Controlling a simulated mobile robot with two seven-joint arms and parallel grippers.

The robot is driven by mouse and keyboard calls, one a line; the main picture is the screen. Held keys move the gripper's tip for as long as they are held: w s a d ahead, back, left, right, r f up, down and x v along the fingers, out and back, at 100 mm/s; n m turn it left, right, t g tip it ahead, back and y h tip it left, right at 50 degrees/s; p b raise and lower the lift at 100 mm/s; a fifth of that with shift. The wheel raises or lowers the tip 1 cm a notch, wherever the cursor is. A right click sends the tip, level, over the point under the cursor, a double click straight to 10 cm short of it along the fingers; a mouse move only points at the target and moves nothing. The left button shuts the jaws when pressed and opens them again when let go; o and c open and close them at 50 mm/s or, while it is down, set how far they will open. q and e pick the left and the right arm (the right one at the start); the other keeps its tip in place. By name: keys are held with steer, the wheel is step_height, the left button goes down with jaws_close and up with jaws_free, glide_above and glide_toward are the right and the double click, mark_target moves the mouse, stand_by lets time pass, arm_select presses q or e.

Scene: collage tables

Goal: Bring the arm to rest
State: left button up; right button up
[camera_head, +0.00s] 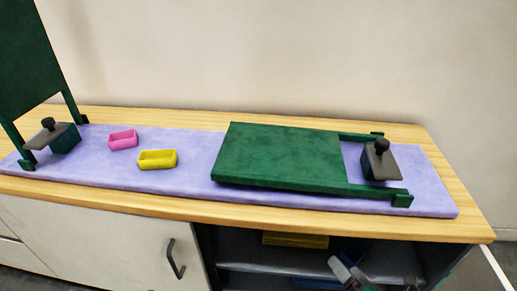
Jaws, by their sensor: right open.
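My right gripper (346,270) shows at the bottom edge, right of centre, in front of the open cabinet below the tabletop. It is open, and I see nothing held between its fingers. It is apart from the things on the tabletop. The rest of my right arm is mostly cut off by the bottom edge or dark against the cabinet. My left gripper is not in view.
A lavender mat (200,148) covers much of the wooden tabletop (300,224). On it are a pink tray (123,139), a yellow tray (157,159), a flat green board (280,155) and two knobbed dark boxes (66,138) (381,165). A green panel (28,60) stands upright at left.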

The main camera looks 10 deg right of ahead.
steer(key=s+a+r+m+g, duration=0.1)
steer(key=a+r+m, duration=0.3)
steer(key=m, duration=0.5)
steer(key=s+a+r+m+g+y, duration=0.1)
steer(key=a+r+m+g, duration=0.1)
steer(key=a+m, duration=0.55)
steer(key=s+a+r+m+g, duration=0.15)
steer(key=a+r+m, duration=0.3)
steer(key=m, duration=0.55)
arm_select(q)
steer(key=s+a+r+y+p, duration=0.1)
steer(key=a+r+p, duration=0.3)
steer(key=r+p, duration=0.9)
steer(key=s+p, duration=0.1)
steer(key=p, duration=0.6)
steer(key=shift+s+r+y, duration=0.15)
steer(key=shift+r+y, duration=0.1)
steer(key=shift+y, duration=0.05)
arm_select(e)
steer(key=s+d+r, duration=0.1)
steer(key=d+r, duration=0.1)
steer(key=r, duration=0.4)
steer(key=d+r+h, duration=0.1)
steer(key=d+r, duration=0.1)
steer(key=r, duration=0.4)
steer(key=shift+s+d+r+h, duration=0.15)
steer(key=shift+s+d+h, duration=0.15)
steer(key=shift+s+d, duration=0.1)
steer(key=shift+n+t, duration=0.25)
